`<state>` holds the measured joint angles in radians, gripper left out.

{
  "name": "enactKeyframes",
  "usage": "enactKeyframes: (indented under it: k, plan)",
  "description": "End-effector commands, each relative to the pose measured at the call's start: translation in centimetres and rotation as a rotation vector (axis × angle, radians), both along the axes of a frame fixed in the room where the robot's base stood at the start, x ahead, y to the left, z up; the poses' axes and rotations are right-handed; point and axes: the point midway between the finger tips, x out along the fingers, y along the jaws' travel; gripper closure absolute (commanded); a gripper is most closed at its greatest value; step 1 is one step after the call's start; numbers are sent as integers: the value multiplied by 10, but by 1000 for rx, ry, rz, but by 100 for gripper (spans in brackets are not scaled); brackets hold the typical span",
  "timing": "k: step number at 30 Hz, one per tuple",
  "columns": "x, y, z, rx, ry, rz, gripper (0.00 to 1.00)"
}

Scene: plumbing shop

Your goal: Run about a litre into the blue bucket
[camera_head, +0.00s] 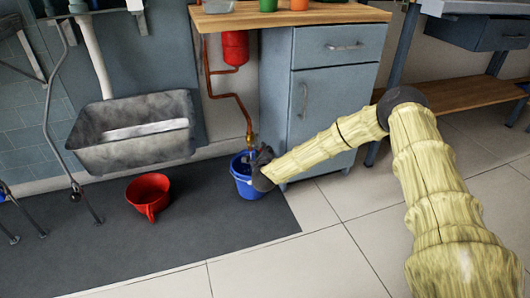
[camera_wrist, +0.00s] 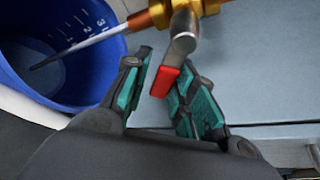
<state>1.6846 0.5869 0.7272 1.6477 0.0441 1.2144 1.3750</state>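The blue bucket (camera_head: 246,182) stands on the dark mat under a brass tap (camera_head: 249,138) at the end of a copper pipe. In the wrist view, the bucket (camera_wrist: 55,92) shows numbered level marks on its inner wall. A thin pale streak, which looks like running water (camera_wrist: 90,46), slants from the tap into the bucket. The water level against the marks is not clear. The tap's lever (camera_wrist: 183,45) has a red tip (camera_wrist: 165,81). My gripper (camera_wrist: 165,68) is open, with its teal-padded fingers on either side of the red tip. In the head view, my gripper (camera_head: 263,167) partly hides the bucket.
A red jug (camera_head: 149,193) stands on the mat left of the bucket. A grey trough sink (camera_head: 135,136) is on the wall behind it. A grey-blue cabinet (camera_head: 325,105) stands close behind and right of the bucket. The tiled floor in front is clear.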

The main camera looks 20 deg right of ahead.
Motion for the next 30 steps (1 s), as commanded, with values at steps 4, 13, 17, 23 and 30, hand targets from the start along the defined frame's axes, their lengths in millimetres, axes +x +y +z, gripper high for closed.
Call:
enactKeyframes:
  k: [4,13,17,23,30]
  plan:
    - [0,-2,1,0,-2,-3,62]
    - [-4,-1,2,0,-2,-3,62]
    - [-17,3,6,0,-2,-1,62]
    - [-51,14,14,1,0,0,62]
    - [-88,26,24,1,-2,-2,62]
